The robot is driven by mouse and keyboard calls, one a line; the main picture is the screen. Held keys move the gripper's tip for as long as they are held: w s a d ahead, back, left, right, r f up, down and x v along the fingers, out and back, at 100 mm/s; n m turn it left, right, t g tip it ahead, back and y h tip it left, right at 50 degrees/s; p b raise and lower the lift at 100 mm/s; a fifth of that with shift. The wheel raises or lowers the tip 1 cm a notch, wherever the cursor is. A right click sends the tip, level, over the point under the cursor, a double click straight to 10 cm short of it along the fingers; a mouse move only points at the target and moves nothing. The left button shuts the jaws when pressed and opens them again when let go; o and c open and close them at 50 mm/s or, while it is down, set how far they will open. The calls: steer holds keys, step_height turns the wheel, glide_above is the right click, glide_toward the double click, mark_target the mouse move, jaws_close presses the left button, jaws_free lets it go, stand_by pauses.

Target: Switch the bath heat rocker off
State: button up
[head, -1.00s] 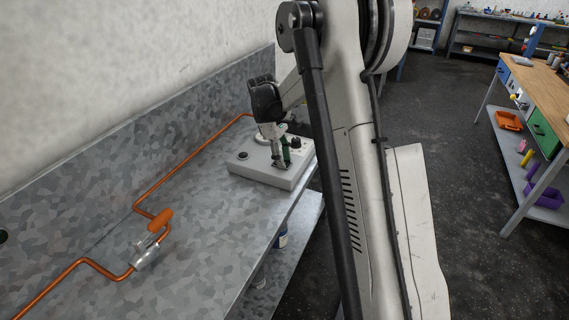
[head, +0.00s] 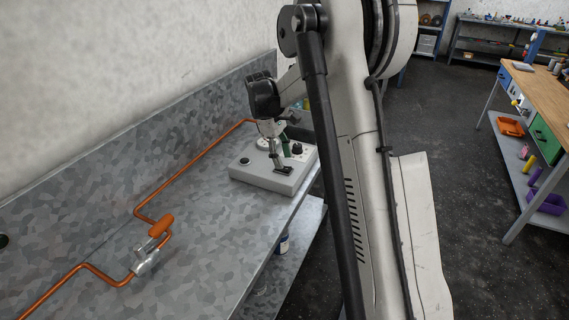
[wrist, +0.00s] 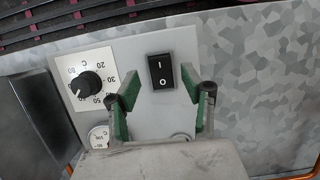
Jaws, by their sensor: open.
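The bath heat rocker (wrist: 160,72) is a black switch on a light grey panel, marked I at its upper end and O at its lower end in the wrist view. Which end is pressed in I cannot tell. My gripper (wrist: 160,86) is open, with one green-padded finger on each side of the rocker and nothing held. Whether a finger touches the panel is unclear. In the head view the grey control box (head: 260,180) sits on the metal bench, and my gripper is over its top, partly hiding it.
A black temperature dial (wrist: 90,84) is left of the rocker, with a small round gauge (wrist: 98,137) below it. An orange-handled valve (head: 158,232) and copper pipe (head: 68,277) lie on the bench (head: 200,225). A wall backs the bench.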

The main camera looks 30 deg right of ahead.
mark_target(275, 169)
steer(key=v, duration=0.9)
steer(key=shift+r, duration=0.1)
steer(key=s+a+r+m+t, duration=0.25)
steer(key=s+a+r, duration=0.2)
steer(key=s, duration=0.35)
steer(key=s+a+r+m+t, duration=0.1)
steer(key=s+a+r+t, duration=0.3)
steer(key=s, duration=0.4)
steer(key=s+a+f+m+t+y, duration=0.1)
steer(key=s+a, duration=0.3)
steer(key=s, duration=0.4)
steer(key=s+a+f+m+t+y, duration=0.1)
steer(key=s+a+f, duration=0.3)
steer(key=s, duration=0.4)
steer(key=shift+a+m+t, duration=0.35)
steer(key=shift+m+t, duration=0.4)
